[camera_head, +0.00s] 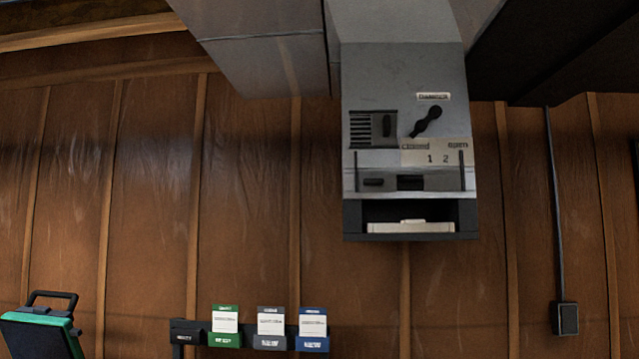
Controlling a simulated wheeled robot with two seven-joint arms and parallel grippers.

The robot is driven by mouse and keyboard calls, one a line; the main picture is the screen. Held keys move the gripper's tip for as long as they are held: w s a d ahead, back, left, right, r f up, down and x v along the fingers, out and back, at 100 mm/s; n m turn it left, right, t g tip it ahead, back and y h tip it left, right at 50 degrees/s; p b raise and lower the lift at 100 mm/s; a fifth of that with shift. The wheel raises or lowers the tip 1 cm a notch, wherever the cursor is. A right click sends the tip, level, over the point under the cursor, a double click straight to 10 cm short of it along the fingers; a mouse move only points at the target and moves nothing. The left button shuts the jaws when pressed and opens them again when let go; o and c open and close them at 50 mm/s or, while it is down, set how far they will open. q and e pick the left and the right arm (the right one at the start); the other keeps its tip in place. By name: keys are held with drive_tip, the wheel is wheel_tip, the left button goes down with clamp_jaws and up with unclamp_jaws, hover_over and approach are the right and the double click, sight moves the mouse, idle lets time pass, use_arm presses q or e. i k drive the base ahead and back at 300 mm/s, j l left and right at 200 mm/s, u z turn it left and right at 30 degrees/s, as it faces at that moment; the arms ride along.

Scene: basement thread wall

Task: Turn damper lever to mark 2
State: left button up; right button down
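The damper lever (426,121) is a black lever on the front of a grey metal duct box (375,75), under a small white label. It is tilted, with a rounded end at the upper right and the other end at the lower left, over the "closed" side. Below it a pale scale plate (437,152) reads "closed" at the left and "open" at the right, with marks 1 and 2 beneath. The lower left end is nearest the "closed" word, left of both marks. Neither of my grippers is in view.
A vent grille (360,129) is left of the lever. Two thin upright rods flank a ledge with dark blocks, above an open slot holding a pale piece (411,227). Card holders (270,328), a green-black case (42,328) and a wall box (566,318) are lower down.

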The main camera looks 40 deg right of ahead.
sight(435, 110)
drive_tip(key=z, duration=1.95)
